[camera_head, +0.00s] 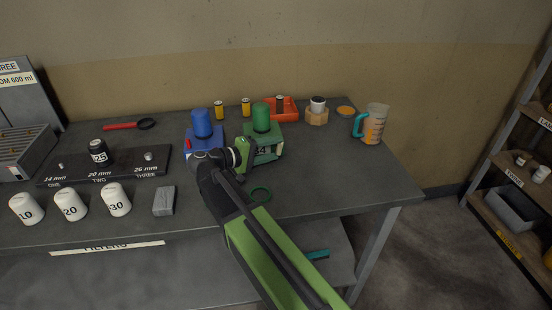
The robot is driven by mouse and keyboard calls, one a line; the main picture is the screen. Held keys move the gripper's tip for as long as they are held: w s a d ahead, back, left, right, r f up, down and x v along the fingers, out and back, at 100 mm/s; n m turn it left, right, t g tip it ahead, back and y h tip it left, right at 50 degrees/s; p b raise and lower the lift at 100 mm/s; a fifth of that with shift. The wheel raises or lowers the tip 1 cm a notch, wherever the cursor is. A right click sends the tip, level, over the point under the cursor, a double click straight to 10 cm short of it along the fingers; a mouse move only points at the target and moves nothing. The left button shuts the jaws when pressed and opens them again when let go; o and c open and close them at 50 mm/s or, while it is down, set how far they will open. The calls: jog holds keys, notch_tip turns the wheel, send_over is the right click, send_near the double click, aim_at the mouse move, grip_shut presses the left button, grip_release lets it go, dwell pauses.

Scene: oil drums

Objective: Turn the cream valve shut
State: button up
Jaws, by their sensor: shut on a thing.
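My gripper (246,152) is at the front left of a green box-shaped unit (266,149) with a green cylinder (261,117) on top. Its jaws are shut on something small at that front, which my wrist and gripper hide. I cannot make out a cream valve; no cream handle shows clearly. A blue unit (191,142) with a blue cylinder (201,123) stands just left, partly behind my wrist. A small red part shows at its left front.
The bench's right front is clear.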

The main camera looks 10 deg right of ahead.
jog(key=shift+h+b, duration=0.4)
jog(key=shift+b, duration=0.2)
jog(key=o, duration=1.3)
jog(key=shift+a, duration=0.1)
jog(key=p+v, duration=0.1)
jog(key=v, duration=1.6)
jog(key=shift+s+a+f+p, duration=0.1)
jog(key=shift+s+f+p, duration=0.1)
jog(key=shift+p, duration=0.2)
